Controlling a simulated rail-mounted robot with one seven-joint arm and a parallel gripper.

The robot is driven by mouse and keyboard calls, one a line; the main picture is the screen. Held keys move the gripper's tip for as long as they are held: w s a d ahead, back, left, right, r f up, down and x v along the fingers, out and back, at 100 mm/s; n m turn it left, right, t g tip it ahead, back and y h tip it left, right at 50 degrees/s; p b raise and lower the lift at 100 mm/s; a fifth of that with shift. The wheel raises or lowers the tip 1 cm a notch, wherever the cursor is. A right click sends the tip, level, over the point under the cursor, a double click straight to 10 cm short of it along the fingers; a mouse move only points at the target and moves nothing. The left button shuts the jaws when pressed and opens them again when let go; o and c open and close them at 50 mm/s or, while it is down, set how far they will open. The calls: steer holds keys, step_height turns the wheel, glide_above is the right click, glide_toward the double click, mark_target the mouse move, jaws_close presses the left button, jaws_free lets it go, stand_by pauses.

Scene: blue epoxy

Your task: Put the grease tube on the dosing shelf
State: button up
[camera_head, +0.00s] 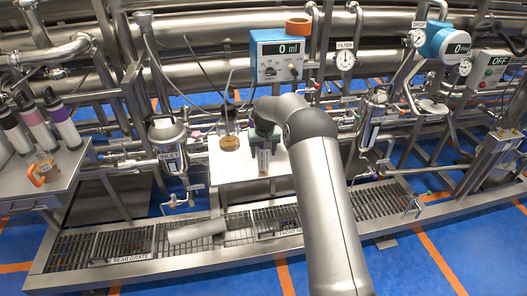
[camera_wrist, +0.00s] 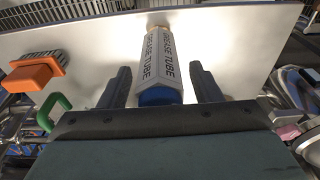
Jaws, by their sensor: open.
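The grease tube (camera_wrist: 160,58) is a white, faceted tube with printed lettering, a blue near end and a tan far end. In the wrist view it lies between the two fingers of my open gripper (camera_wrist: 160,88), with a gap on each side. In the head view my gripper (camera_head: 264,134) is over a white shelf (camera_head: 228,174) below the blue "0 ml" meter (camera_head: 280,55), and the tube (camera_head: 263,160) shows upright under it. I cannot tell whether the tube's lower end touches the shelf. I see no readable shelf label.
An amber-based item (camera_head: 230,143) stands on the white shelf left of my gripper. The wrist view shows an orange block with bristles (camera_wrist: 33,75) and a green loop (camera_wrist: 52,108). Pipes and the inlet filter (camera_head: 168,145) crowd around. A grated platform (camera_head: 130,242) runs below.

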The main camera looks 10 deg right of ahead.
steer(key=shift+r, duration=0.1)
step_height(320, 180, up, 12)
steer(key=s, duration=0.2)
steer(key=s+a+r, duration=0.1)
steer(key=s+r, duration=0.3)
steer(key=s, duration=0.4)
steer(key=s+f+g, duration=0.1)
steer(key=s+f, duration=0.1)
steer(key=s, duration=3.6)
steer(key=shift+f+b, duration=0.4)
